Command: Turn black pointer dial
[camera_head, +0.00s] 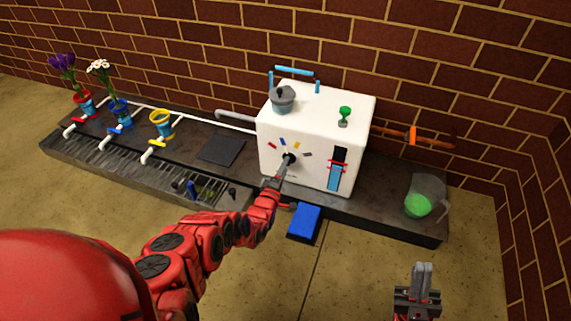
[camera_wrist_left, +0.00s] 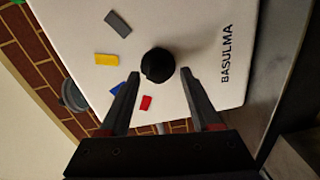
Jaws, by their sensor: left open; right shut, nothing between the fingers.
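The black pointer dial (camera_head: 290,158) is on the front face of a white box machine (camera_head: 315,108), below an arc of coloured marks. In the left wrist view the dial (camera_wrist_left: 158,65) shows as a dark round knob, with grey, yellow, blue and red marks around it. Its pointer direction is unclear. My left gripper (camera_head: 286,167) is at the dial, open; in the wrist view its fingertips (camera_wrist_left: 160,76) lie either side of the knob's near edge. I cannot tell whether they touch it. My right gripper (camera_head: 422,268) is shut and empty, away from the machine at the lower right.
A grey pot (camera_head: 282,100) and a green knob (camera_head: 345,113) sit on top of the machine. A blue block (camera_head: 304,222) is at the counter's front edge. A glass vessel with a green ball (camera_head: 418,205) stands right. Flower pots (camera_head: 120,113) line the left of the dark counter.

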